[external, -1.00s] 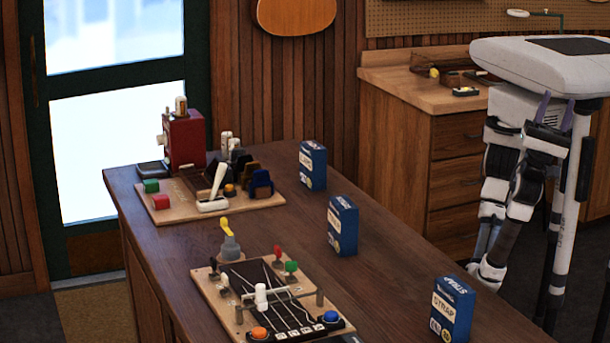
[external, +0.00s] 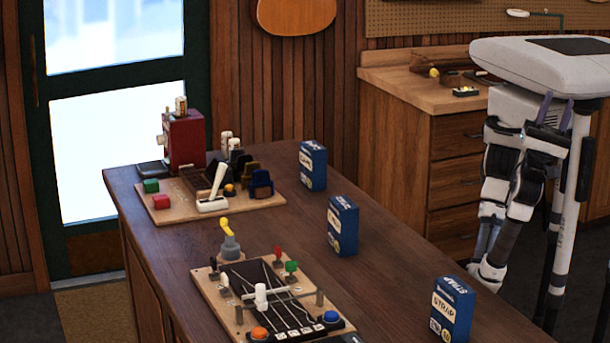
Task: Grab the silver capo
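I cannot clearly make out a silver capo in this view. The closest match is a thin grey-silver bar (external: 286,296) lying across the strings of the dark fretboard rig on the front board; I cannot tell whether it is a capo. My arm hangs down at the right, beyond the far side of the wooden counter. The end of the arm, with my gripper (external: 487,275), is low beside the counter, apart from everything on it. Its fingers are too small and partly hidden to read, and no held object shows.
The dark wooden counter (external: 290,235) carries three blue boxes, including a strap box (external: 452,310). A rear board (external: 262,200) holds a white lever, red and green blocks and dark stands. A red machine (external: 185,140) stands behind it. A wooden cabinet (external: 460,165) is at the back.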

